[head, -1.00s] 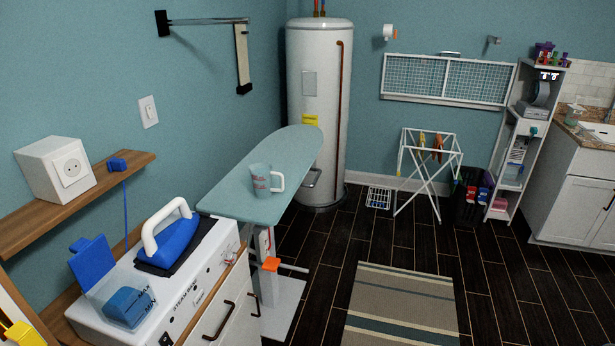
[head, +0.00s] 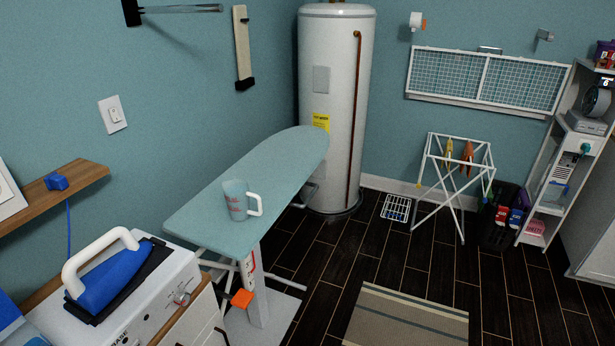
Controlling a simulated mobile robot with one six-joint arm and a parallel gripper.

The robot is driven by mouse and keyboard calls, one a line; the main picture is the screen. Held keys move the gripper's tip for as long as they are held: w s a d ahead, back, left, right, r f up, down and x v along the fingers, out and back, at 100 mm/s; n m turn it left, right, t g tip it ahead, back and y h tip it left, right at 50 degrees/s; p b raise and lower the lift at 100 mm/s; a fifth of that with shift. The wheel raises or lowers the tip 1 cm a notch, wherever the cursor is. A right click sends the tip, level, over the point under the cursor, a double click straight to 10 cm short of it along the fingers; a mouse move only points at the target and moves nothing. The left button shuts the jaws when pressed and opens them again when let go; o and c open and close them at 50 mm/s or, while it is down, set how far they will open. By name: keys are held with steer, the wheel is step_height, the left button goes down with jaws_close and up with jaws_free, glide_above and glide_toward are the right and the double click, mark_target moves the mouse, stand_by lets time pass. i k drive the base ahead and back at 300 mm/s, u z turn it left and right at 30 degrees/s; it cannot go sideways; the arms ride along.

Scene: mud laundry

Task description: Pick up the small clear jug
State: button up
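The small clear jug (head: 236,201) stands upright on the near half of the ironing board (head: 270,165). It is see-through with red markings on its side, and its white handle points to the right. Nothing touches it except the board. My gripper is not in view.
A blue iron (head: 112,278) rests on the white steam station (head: 150,312) at the lower left. A wooden shelf (head: 85,180) juts from the left wall. A white water heater (head: 335,110) stands behind the board. Dark floor (head: 335,250) is clear between board and striped rug (head: 410,315).

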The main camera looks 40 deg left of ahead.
mark_target(245, 203)
steer(key=z, duration=0.05)
steer(key=i, duration=1.3)
steer(key=u, duration=1.05)
steer(key=k, duration=0.1)
steer(key=u, duration=2.25)
steer(key=i, duration=1.5)
steer(key=u, duration=0.1)
